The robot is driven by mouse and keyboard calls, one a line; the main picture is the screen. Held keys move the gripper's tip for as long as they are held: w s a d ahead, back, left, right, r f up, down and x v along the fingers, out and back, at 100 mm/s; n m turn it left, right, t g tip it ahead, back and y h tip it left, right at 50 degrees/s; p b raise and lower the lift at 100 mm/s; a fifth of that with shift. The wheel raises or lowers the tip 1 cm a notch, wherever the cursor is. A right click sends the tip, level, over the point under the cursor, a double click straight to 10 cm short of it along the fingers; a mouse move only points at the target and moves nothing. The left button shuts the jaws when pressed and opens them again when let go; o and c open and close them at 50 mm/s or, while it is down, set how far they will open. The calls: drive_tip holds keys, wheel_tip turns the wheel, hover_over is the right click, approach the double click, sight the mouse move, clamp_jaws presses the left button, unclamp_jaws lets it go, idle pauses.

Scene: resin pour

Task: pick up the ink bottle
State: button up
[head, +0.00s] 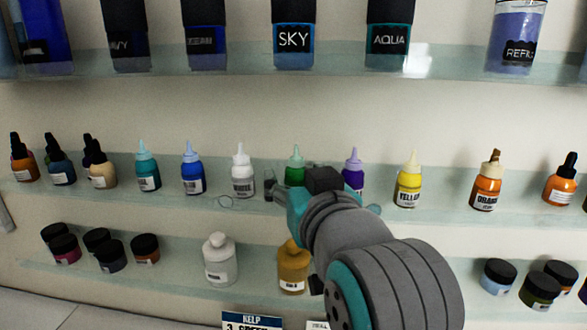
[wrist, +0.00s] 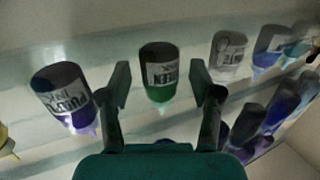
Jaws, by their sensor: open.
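A green ink bottle (head: 295,173) with a pale green nozzle stands on the middle glass shelf, its lower part partly hidden by my arm in the head view. In the wrist view the green bottle (wrist: 158,88) appears upside down, with its label partly legible. My gripper (wrist: 160,84) is open, with one finger on each side of the green bottle and a gap on both sides. Nothing is held. In the head view my gripper (head: 296,188) is in front of this bottle.
A white bottle (head: 242,174) and a purple bottle (head: 353,172) flank the green one closely on the middle shelf (head: 330,207). Blue, yellow and orange bottles stand farther along. The upper shelf (head: 250,58) holds larger labelled bottles; the lower one holds jars and a gold bottle (head: 292,270).

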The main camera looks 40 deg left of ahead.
drive_tip(key=shift+w+a, duration=0.15)
drive_tip(key=shift+a, duration=0.05)
clamp_jaws()
drive_tip(key=shift+r, duration=0.25)
idle(0.3)
